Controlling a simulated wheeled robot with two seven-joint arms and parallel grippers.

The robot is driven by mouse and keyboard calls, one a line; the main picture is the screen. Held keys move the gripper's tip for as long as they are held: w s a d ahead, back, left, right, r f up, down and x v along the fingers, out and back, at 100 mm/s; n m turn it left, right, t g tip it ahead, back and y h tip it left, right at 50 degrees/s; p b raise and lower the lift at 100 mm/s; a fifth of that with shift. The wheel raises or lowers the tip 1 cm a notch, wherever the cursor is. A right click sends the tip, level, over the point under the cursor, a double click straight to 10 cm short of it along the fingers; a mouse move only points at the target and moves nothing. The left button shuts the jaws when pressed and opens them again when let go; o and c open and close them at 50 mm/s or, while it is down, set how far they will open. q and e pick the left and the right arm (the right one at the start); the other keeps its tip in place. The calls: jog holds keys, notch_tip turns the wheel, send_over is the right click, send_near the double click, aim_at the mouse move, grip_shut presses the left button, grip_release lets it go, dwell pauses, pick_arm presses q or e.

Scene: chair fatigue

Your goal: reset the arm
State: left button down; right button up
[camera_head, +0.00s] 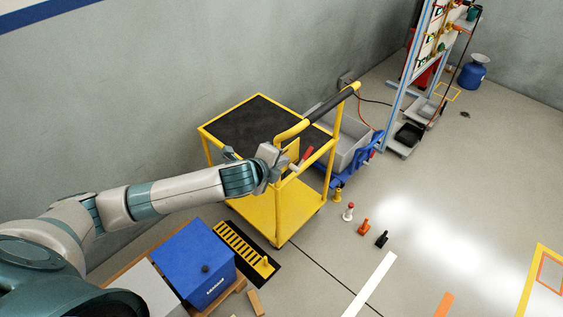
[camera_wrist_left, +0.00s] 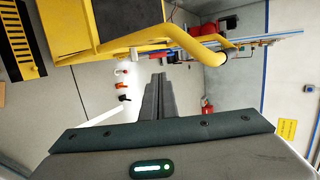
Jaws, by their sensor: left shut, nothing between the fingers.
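My left arm (camera_head: 175,193) reaches in from the left, stretched toward the middle of the head view. My left gripper (camera_head: 284,168) is at its end, in front of the yellow cart (camera_head: 262,205) and below its dark handle bar (camera_head: 331,104). In the left wrist view the two dark fingers (camera_wrist_left: 156,98) are together, with nothing held between them. The cart's yellow rail (camera_wrist_left: 150,47) crosses above the fingers in that view. The head view does not show whether gripper and cart touch. My right gripper is in neither view.
A blue box (camera_head: 196,262) stands at the lower left beside a black and yellow grate (camera_head: 240,250). A grey bin (camera_head: 350,145) is behind the cart. Small pegs (camera_head: 364,227) stand on the floor. A blue-framed rack (camera_head: 407,75) is at the back. The right floor is mostly clear.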

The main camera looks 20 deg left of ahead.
pick_arm(q)
jog(key=shift+s+r, duration=0.1)
jog(key=shift+s, duration=0.05)
dwell(0.5)
jog(key=s+a+f+n+g, duration=0.1)
jog(key=s+f+n, duration=0.15)
jog(key=f, duration=0.65)
jog(key=s+a+f+n+g+y, duration=0.1)
jog(key=a+f+n, duration=0.15)
jog(key=f, duration=0.65)
jog(key=s+a+f+n+g, duration=0.1)
jog(key=s+f+n, duration=0.15)
jog(key=f, duration=0.75)
jog(key=s+f+n+g, duration=0.2)
jog(key=s+f+n, duration=0.3)
jog(key=s+f, duration=0.9)
jog(key=s+d+f+n+g, duration=0.1)
jog(key=s+f, duration=0.4)
jog(key=s, duration=0.6)
jog(key=s+d+f+n+g, duration=0.2)
jog(key=s+f, duration=0.3)
jog(key=s, duration=0.7)
jog(key=s+d+f+n+g, duration=0.1)
jog(key=s+f+n, duration=0.2)
jog(key=s, duration=0.9)
notch_tip(320, 180, down, 3)
jog(key=shift+s+d+r+g, duration=0.1)
jog(key=shift+s+d+g, duration=0.05)
jog(key=shift+d+g, duration=0.2)
